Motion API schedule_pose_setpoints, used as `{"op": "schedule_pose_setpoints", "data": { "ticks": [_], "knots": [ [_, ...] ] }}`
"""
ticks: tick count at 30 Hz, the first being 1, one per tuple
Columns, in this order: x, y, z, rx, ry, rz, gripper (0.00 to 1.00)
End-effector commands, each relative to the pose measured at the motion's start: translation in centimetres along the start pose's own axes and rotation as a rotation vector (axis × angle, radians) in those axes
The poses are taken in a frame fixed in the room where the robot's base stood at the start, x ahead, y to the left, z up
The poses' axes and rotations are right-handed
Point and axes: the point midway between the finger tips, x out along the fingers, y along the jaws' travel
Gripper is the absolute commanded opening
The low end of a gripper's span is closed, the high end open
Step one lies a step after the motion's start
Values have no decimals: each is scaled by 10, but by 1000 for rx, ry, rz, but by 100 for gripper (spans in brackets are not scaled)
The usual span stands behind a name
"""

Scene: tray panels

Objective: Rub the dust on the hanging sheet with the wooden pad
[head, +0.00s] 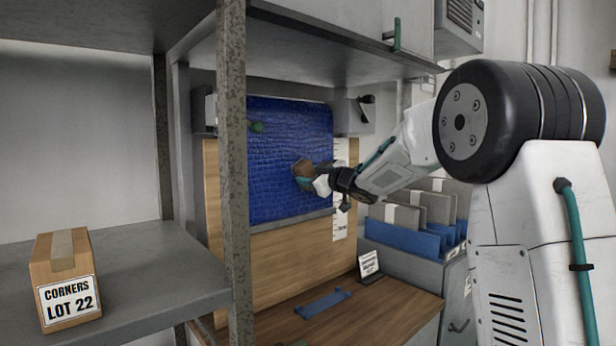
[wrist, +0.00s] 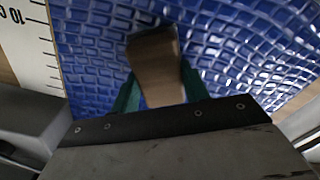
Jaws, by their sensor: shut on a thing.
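The hanging sheet (head: 280,180) is blue with an embossed, tile-like pattern and hangs upright at the back of the work bay. It fills most of the wrist view (wrist: 90,50). My gripper (head: 308,178) is at the sheet's right part, shut on the wooden pad (head: 301,168). In the wrist view the brown pad (wrist: 156,65) sits between the green fingers of my gripper (wrist: 158,95). The pad is at or very near the sheet; I cannot tell if it touches. I cannot make out the dust.
A ruler strip (head: 340,190) runs beside the sheet's right edge. A metal post (head: 232,170) stands in front at left. A box marked CORNERS LOT 22 (head: 65,280) sits on the left shelf.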

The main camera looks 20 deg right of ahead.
Motion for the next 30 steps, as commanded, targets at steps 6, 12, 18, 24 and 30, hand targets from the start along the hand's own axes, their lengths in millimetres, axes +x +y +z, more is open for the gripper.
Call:
{"op": "schedule_pose_setpoints", "data": {
  "ticks": [6, 12, 18, 24, 30],
  "knots": [
    [-1, -12, -8, -1, 2, -2, 17],
    [-2, -27, -17, 0, 2, -2, 17],
    [-2, -31, -20, -1, 2, 0, 17],
    [0, -44, -27, 0, 2, -2, 17],
    [1, -58, -35, 0, 2, -2, 17]
  ]
}}
